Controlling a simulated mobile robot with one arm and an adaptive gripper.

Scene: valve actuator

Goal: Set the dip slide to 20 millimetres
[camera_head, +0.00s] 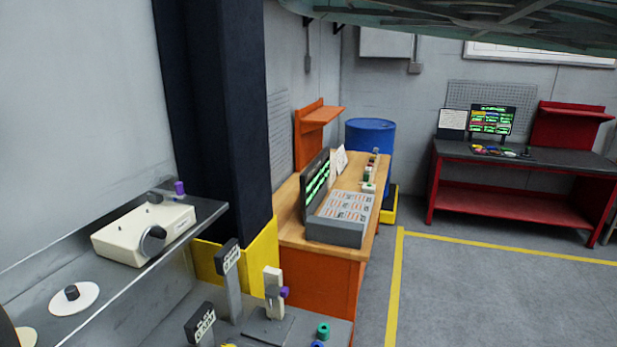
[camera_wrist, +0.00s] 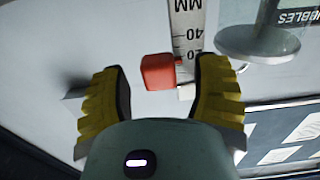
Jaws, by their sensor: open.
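In the wrist view, a red block (camera_wrist: 158,72), which looks like the slide's knob, sits beside a pale upright scale (camera_wrist: 187,20) marked MM, 40 and a partly hidden number below that seems to be 20. The exact reading is not clear. My gripper (camera_wrist: 160,76) is open, with one yellow finger on each side of the block and gaps between. The right finger overlaps the scale's lower end. Neither the red block nor my gripper shows in the head view.
A clear round dish-like thing (camera_wrist: 250,40) and an upside-down sign (camera_wrist: 290,17) lie right of the scale. A wooden bench (camera_head: 290,225) stands beyond; the floor is clear.

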